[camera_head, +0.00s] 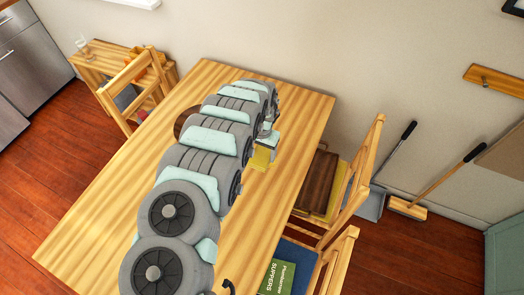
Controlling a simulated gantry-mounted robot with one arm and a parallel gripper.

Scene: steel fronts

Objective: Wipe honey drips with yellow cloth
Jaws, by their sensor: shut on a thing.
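My gripper (266,144) is low over the right part of the wooden table (110,215), at the end of my arm. It is shut on the yellow cloth (261,158), which shows just below the fingers at the table top. I cannot tell whether the cloth touches the wood. No honey drips can be made out. My arm covers much of the middle of the table.
A round brown thing (184,122) is partly hidden behind my arm. Chairs stand at the table's left end and right side; one holds a brown board (320,182), another a green book (278,277). The table's front left is clear. A broom (408,208) leans on the wall.

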